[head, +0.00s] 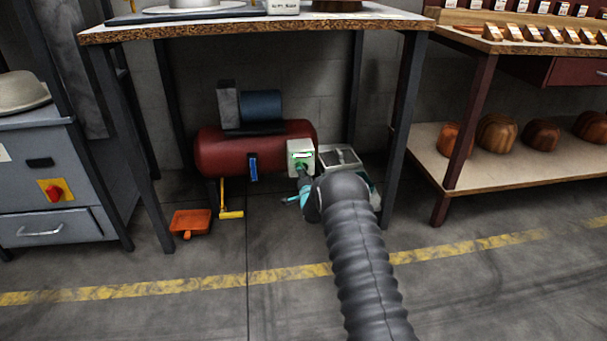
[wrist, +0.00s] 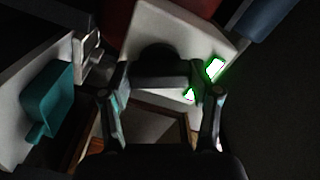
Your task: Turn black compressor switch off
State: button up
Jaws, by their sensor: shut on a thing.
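The compressor (head: 258,148) is a dark red tank under the workbench. A pale switch box (head: 293,150) stands at its right end, with green-edged bright marks on its front. In the wrist view the pale box (wrist: 203,32) fills the upper middle, and the black switch (wrist: 157,54) is a dark rounded shape on it. My gripper (wrist: 160,78) is at the box face, its fingers on either side of the dark switch and shut on it. In the head view my gripper (head: 304,180) is partly hidden by my arm. The switch's exact angle is too dark to tell.
The workbench top (head: 250,24) and its dark legs frame the space around the compressor. A blue valve handle (head: 253,168), a yellow pedal (head: 231,214) and an orange tray (head: 190,222) are to the left. A teal part (wrist: 62,100) is left in the wrist view. The front floor is clear.

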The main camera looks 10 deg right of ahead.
jog(key=m, duration=0.5)
jog(key=shift+m, duration=0.3)
dwell(0.4)
jog(key=o, duration=1.1)
jog(key=shift+o, duration=0.2)
jog(key=s, duration=1.2)
